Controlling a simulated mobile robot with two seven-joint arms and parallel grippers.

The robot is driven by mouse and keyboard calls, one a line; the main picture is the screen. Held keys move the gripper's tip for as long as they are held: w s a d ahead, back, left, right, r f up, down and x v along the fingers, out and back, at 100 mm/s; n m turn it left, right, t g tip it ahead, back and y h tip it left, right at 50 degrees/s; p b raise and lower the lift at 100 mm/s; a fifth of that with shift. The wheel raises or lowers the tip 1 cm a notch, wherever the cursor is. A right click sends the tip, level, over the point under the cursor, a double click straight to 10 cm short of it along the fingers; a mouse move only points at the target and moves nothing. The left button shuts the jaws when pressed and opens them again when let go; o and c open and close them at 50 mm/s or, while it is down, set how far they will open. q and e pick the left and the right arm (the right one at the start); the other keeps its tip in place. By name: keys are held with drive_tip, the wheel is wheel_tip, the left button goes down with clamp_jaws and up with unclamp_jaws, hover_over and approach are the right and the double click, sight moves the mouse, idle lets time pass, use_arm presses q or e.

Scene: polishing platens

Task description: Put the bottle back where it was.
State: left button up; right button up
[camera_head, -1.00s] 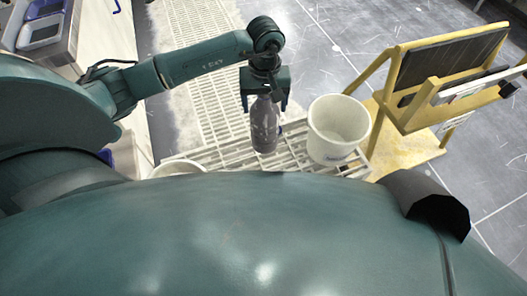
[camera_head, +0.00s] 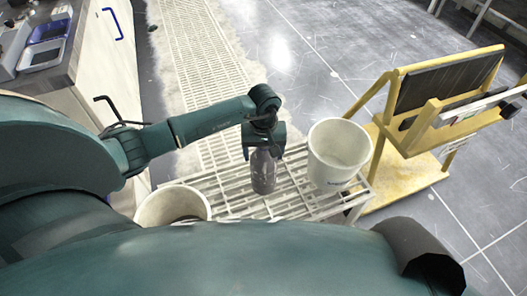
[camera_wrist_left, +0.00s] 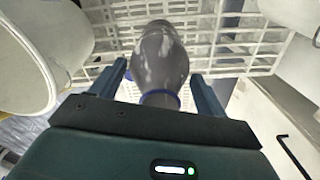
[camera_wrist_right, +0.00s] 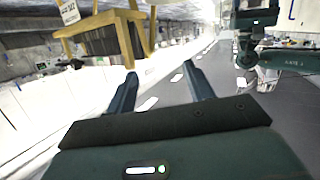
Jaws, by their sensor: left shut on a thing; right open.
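A dark grey bottle (camera_head: 263,172) is upright over a white slatted rack (camera_head: 292,203), between two white buckets. My left gripper (camera_head: 263,150) is shut on its upper part from above. In the left wrist view the bottle (camera_wrist_left: 160,58) sits between the fingers (camera_wrist_left: 165,90), with a bluish ring near its neck and pale blotches on its body. Whether its base touches the slats I cannot tell. My right gripper (camera_wrist_right: 160,90) is open and empty in the right wrist view, away from the rack; its fingers are not seen in the head view.
One white bucket (camera_head: 340,155) stands right of the bottle, another (camera_head: 172,205) left of it at the near end. A yellow stand (camera_head: 412,165) with a dark panel is at the right. A counter (camera_head: 85,75) is at the left. Open slats lie around the bottle.

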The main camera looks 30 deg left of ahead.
use_arm(q)
drive_tip(key=shift+f, duration=0.15)
drive_tip(key=o, duration=1.3)
